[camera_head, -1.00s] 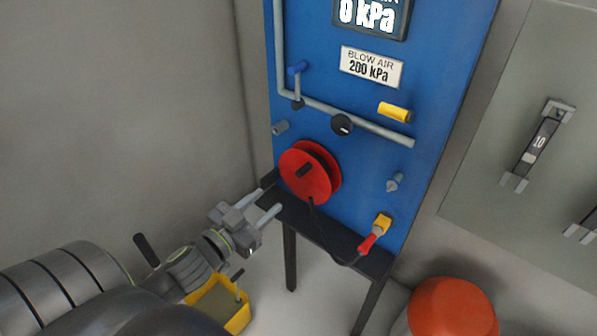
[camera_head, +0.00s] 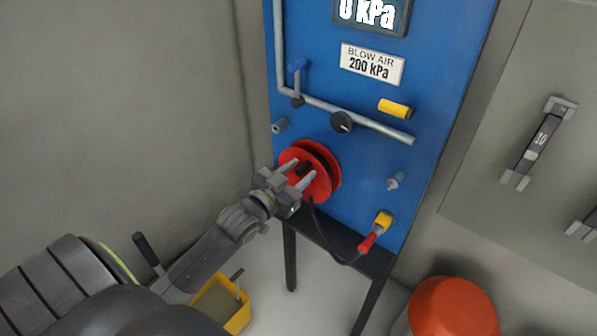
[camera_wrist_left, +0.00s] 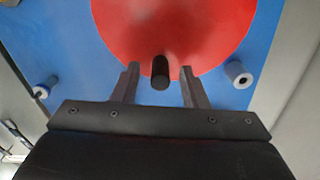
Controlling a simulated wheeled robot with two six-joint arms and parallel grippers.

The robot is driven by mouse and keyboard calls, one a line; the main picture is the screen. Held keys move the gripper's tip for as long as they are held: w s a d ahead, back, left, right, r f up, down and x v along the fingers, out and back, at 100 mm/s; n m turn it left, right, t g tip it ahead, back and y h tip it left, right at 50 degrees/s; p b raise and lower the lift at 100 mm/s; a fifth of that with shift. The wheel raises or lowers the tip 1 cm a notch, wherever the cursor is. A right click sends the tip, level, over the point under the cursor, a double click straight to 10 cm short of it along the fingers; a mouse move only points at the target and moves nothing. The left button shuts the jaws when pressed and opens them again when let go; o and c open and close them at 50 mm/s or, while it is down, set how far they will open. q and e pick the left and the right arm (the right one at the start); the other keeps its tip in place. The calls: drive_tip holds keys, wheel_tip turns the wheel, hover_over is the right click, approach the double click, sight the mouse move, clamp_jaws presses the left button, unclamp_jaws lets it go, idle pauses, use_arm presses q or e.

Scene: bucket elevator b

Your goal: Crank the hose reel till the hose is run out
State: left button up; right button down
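The red hose reel (camera_head: 322,184) is mounted on the blue panel, and its disc (camera_wrist_left: 200,30) fills the top of the left wrist view. Its short black crank handle (camera_wrist_left: 160,72) sticks out toward me. My left gripper (camera_head: 301,170) is in front of the reel, open, with one finger on each side of the handle and a gap on both sides. A black hose (camera_head: 318,222) hangs from the reel to a red nozzle (camera_head: 367,242) at a yellow fitting on the right. My right gripper is not in view.
A black shelf (camera_head: 335,238) on legs is below the reel. The panel has a grey pipe (camera_head: 365,123), a blue-handled valve (camera_head: 297,68), a black knob (camera_head: 341,122) and a yellow handle (camera_head: 394,108). A yellow bin (camera_head: 228,308) and an orange dome (camera_head: 452,308) are lower down.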

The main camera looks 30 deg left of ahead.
use_arm(q)
drive_tip(key=shift+c, duration=0.4)
clamp_jaws()
drive_tip(key=n+p, duration=0.1)
drive_tip(key=a+n+p, duration=0.1)
drive_tip(key=p, duration=0.1)
drive_tip(key=shift+w+r, duration=0.1)
drive_tip(key=shift+r, duration=0.25)
drive_tip(key=shift+a+f+n+p, duration=0.15)
drive_tip(key=shift+a+n+p, duration=0.35)
drive_tip(key=shift+n, duration=0.4)
